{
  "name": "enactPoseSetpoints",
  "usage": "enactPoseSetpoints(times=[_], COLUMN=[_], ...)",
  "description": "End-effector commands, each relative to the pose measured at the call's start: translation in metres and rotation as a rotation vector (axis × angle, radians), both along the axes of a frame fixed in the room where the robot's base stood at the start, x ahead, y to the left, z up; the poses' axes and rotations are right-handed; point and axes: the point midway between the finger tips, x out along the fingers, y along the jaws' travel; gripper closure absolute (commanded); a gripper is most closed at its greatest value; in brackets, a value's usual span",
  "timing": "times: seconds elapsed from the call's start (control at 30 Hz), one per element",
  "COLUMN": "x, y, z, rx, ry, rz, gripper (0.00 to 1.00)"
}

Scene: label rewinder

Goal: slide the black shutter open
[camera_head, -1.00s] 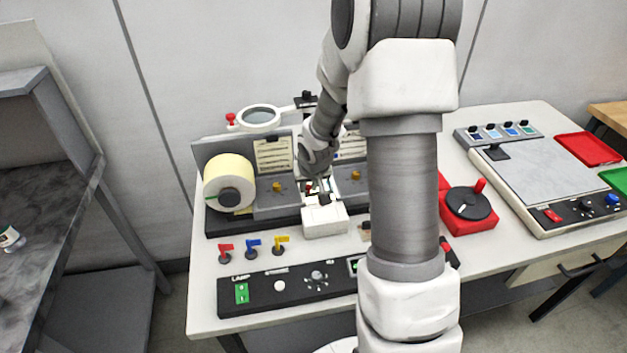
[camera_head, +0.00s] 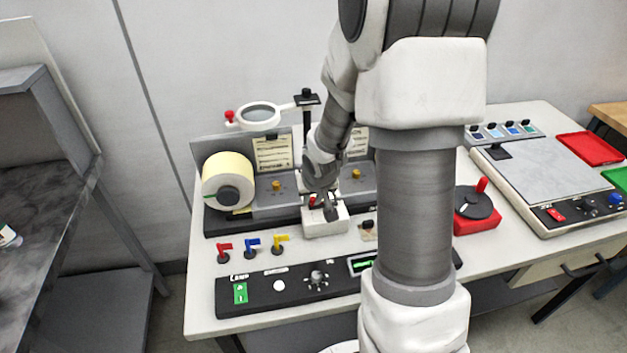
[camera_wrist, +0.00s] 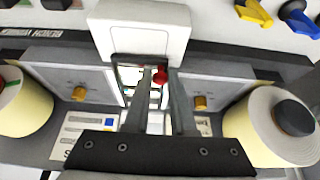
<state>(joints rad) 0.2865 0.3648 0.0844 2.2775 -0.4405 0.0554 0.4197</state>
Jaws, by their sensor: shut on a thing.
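A white housing (camera_head: 325,222) stands at the front middle of the rewinder. It also shows at the top of the wrist view (camera_wrist: 140,28). The black shutter (camera_wrist: 138,61) seems to be the dark piece along the housing's edge, largely hidden by my fingers. A red knob (camera_wrist: 160,76) sits beside it, between my fingertips. My gripper (camera_wrist: 161,80) is shut on the red knob, low over the machine. In the head view my gripper (camera_head: 320,198) is at the rear of the housing and hides most of the shutter.
A cream label roll (camera_head: 222,172) stands left, and a round magnifier (camera_head: 261,115) stands behind. Red, blue and yellow levers (camera_head: 251,246) and a black control panel (camera_head: 290,288) lie in front. A red crank unit (camera_head: 474,212) is right. Brass knobs (camera_wrist: 200,102) flank my fingers.

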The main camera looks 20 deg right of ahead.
Motion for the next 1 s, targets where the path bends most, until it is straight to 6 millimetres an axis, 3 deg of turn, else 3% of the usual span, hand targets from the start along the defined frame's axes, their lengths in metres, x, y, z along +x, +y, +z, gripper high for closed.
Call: enactPoseSetpoints(times=[0.87, 0.9, 1.0], x=[-0.043, -0.043, -0.043], y=[0.009, 0.009, 0.009], z=[0.000, 0.000, 0.000], rx=[0.000, 0.000, 0.000], ry=[0.000, 0.000, 0.000], rz=[0.001, 0.001, 0.001], gripper=[0.94, 0.71, 0.53])
